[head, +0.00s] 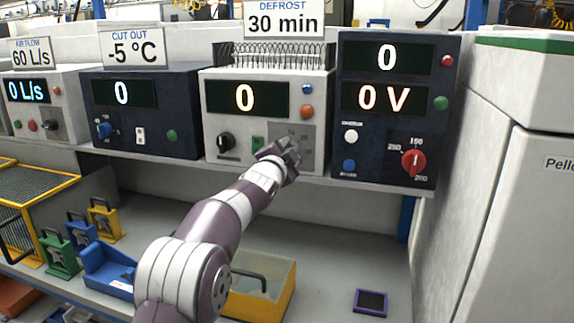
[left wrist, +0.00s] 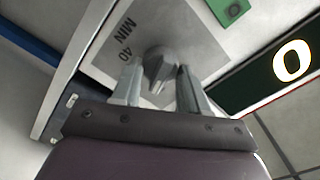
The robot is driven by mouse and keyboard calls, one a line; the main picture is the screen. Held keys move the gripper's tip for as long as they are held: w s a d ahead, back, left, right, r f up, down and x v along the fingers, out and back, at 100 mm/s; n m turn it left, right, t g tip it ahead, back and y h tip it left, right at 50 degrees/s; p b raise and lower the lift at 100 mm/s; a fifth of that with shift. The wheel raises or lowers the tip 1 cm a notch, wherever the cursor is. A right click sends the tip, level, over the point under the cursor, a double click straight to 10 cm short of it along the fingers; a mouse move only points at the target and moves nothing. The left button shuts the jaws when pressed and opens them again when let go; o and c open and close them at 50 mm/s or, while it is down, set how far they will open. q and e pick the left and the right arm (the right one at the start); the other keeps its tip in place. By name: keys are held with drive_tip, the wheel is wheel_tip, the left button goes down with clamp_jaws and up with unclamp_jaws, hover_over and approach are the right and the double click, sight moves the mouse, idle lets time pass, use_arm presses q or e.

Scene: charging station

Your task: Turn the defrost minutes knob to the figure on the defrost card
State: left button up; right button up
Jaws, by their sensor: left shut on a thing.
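The defrost card (head: 284,20) stands on top of the white unit and reads 30 min. That unit's display (head: 246,97) reads 0. The defrost minutes knob (left wrist: 161,68) is grey and sits on a grey dial plate (left wrist: 105,62) marked 40 and MIN. In the left wrist view its pointer setting is unclear. My left gripper (head: 285,151) is shut on the knob, one finger on each side, and hides it in the head view. My right gripper is in neither view.
A dark blue unit with a red knob (head: 413,161) stands close on the right. Below, a yellow box (head: 275,290) and a purple tray (head: 371,301) sit on the lower surface.

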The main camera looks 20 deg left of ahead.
use_arm(q)
drive_tip(key=shift+f+m+b, duration=0.15)
drive_tip(key=shift+m+b, duration=0.55)
drive_tip(key=shift+m, duration=0.7)
drive_tip(key=shift+f+m+b, duration=0.1)
drive_tip(key=shift+m+b, duration=0.6)
drive_tip(key=shift+m, duration=0.7)
drive_tip(key=o, duration=1.1)
drive_tip(key=shift+d, duration=0.1)
drive_tip(key=shift+c, duration=0.2)
drive_tip(key=shift+s+r, duration=0.1)
drive_tip(key=s+b, duration=0.4)
drive_tip(key=s, duration=0.8)
drive_tip(key=shift+s+a, duration=0.2)
drive_tip(key=shift+s, duration=0.15)
